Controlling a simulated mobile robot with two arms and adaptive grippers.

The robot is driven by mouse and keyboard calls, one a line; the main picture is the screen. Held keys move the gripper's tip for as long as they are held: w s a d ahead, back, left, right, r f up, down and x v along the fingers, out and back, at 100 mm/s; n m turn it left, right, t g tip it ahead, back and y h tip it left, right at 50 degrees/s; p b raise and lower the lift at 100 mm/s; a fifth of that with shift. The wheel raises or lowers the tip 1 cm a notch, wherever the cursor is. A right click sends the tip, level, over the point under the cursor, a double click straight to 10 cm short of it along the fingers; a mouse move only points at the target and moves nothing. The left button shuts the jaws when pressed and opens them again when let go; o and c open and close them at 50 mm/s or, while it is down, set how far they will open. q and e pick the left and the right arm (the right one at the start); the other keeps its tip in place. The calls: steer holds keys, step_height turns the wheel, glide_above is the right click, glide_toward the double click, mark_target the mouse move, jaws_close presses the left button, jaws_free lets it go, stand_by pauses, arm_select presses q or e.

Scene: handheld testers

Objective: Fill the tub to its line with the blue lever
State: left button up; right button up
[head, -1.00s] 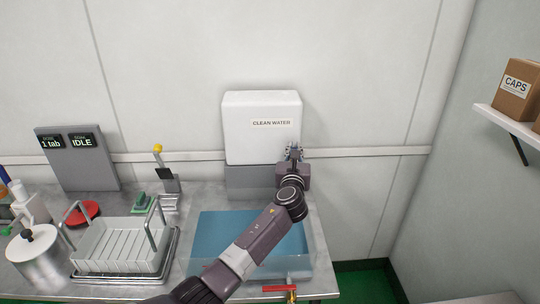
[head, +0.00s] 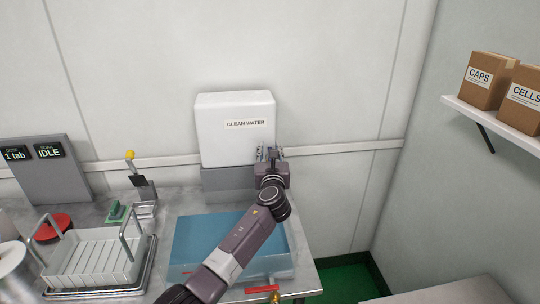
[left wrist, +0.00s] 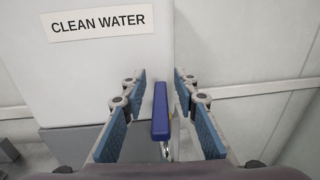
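The blue lever (left wrist: 161,111) sits upright at the right side of the white clean water tank (head: 234,128) in the left wrist view. My left gripper (head: 269,154) is open, with its blue-padded fingers on either side of the lever and a gap visible on both sides. In the head view the gripper hides the lever. The blue tub (head: 197,238) stands on the counter below the tank, partly covered by my left arm. Its line and water level cannot be made out. My right gripper is not in view.
A red-handled valve (head: 262,289) is at the tub's front. Left of the tub are a white rack (head: 88,264), a green brush (head: 117,211) and a yellow-knobbed lever (head: 130,155). A shelf (head: 490,115) with boxes is on the right wall.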

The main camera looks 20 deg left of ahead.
arm_select(q)
steer(key=v, duration=1.2)
steer(key=shift+w, duration=0.1)
stand_by(6.7)
